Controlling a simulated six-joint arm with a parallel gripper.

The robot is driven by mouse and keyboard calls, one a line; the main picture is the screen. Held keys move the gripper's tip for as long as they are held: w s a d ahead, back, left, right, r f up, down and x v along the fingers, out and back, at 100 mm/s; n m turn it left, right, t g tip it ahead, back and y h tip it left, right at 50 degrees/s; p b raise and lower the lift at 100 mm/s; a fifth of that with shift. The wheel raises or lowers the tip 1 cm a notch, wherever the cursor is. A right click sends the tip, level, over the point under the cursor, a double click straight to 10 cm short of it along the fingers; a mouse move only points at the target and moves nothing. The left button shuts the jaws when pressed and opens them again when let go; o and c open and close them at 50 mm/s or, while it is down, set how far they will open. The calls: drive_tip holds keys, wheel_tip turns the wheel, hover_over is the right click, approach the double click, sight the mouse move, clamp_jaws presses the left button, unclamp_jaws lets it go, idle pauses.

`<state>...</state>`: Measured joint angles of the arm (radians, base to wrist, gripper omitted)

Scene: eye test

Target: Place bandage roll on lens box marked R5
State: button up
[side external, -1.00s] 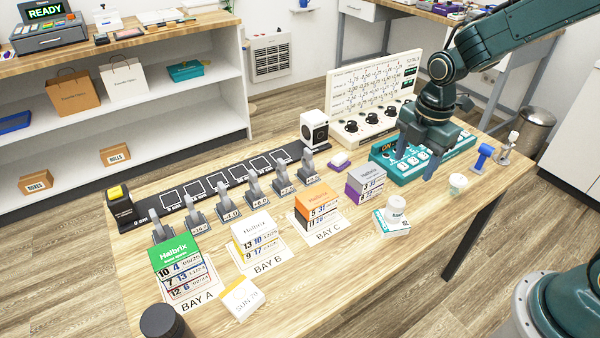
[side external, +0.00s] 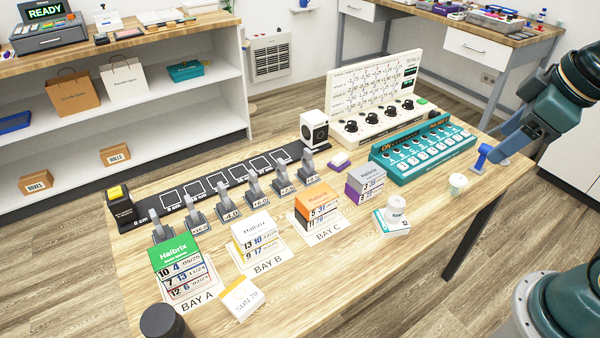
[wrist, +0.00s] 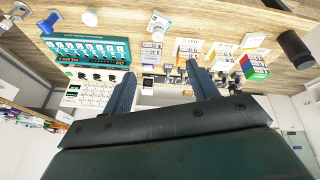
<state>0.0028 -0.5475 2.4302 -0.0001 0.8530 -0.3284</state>
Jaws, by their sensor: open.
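In the wrist view the roll (wrist: 157,35) and the box (wrist: 159,17) show at top centre. My gripper (side external: 507,140) is at the table's right end, well away from the roll. The wrist view shows my gripper (wrist: 160,69) with its fingers apart and nothing between them.
A purple and grey box (side external: 366,181) stands just behind the roll. A small pale cup (side external: 457,184) and a blue tool (side external: 482,157) are to the right. A teal switch panel (side external: 425,150) lies behind. The front right tabletop is mostly clear.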

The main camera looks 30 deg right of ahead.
drive_tip(key=s+m, duration=0.2)
drive_tip(key=s+m+t, duration=0.1)
drive_tip(key=s, duration=0.1)
drive_tip(key=shift+s+r+m, duration=0.1)
drive_tip(key=shift+r+m, duration=0.3)
